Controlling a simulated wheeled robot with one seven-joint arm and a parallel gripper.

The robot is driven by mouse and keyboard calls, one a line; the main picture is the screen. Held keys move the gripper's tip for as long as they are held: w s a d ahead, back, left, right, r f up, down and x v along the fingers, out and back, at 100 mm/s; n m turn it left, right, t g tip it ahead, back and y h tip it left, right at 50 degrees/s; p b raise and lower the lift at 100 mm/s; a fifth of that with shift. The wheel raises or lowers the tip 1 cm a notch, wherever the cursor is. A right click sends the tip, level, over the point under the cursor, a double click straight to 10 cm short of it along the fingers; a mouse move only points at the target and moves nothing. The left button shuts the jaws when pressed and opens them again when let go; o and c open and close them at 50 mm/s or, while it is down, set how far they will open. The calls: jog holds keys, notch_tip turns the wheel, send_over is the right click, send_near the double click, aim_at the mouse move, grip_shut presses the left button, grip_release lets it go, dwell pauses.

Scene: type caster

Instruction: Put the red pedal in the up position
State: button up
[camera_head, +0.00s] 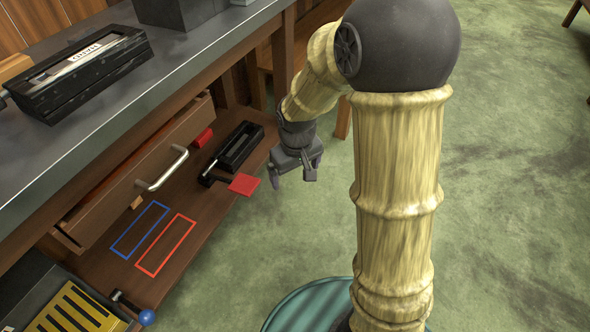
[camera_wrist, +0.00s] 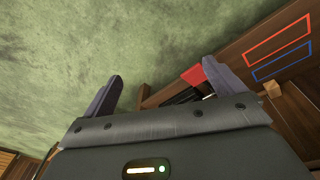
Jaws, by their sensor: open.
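The red pedal (camera_head: 244,184) is a flat red plate at the front end of a black mechanism box (camera_head: 238,148) on the low wooden shelf. Whether it is up or down I cannot tell. My gripper (camera_head: 294,181) is open and empty, to the right of the pedal and apart from it, over the green floor. In the wrist view the pedal (camera_wrist: 192,74) shows just left of the right finger, between the two fingers of my gripper (camera_wrist: 160,85). The black box is partly hidden there behind the right finger.
A drawer with a pale handle (camera_head: 162,169) is above the shelf. Blue (camera_head: 140,230) and red (camera_head: 166,245) outlined rectangles mark the shelf. A lever with a blue ball (camera_head: 147,317) is at lower left. A black box (camera_head: 78,68) sits on the grey worktop. Green floor lies open at right.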

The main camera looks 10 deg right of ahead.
jog(key=shift+f, duration=0.25)
jog(key=c, duration=0.6)
jog(key=f+m+g+y, duration=0.1)
jog(key=f, duration=0.2)
jog(key=s+a+f+m+g+y, duration=0.1)
jog(key=f+m+g, duration=0.1)
jog(key=f, duration=0.1)
jog(key=a+f+m+g+y, duration=0.1)
jog(key=f+m, duration=0.1)
jog(key=f, duration=0.1)
jog(key=shift+s+a+f, duration=0.2)
jog(key=shift+s, duration=0.15)
grip_shut()
jog(key=w+a+f+m+g+y+b, duration=0.1)
jog(key=a+f+m+y, duration=0.5)
jog(key=f+m+y, duration=0.25)
jog(key=w+d+f+m+t+y, duration=0.4)
jog(key=w+f+m+t, duration=0.6)
jog(key=m+t, duration=0.5)
notch_tip(320, 180, down, 3)
jog(key=shift+d+r+m+b, duration=0.2)
jog(key=shift+d+m+b, duration=0.15)
jog(key=shift+d+m, duration=0.2)
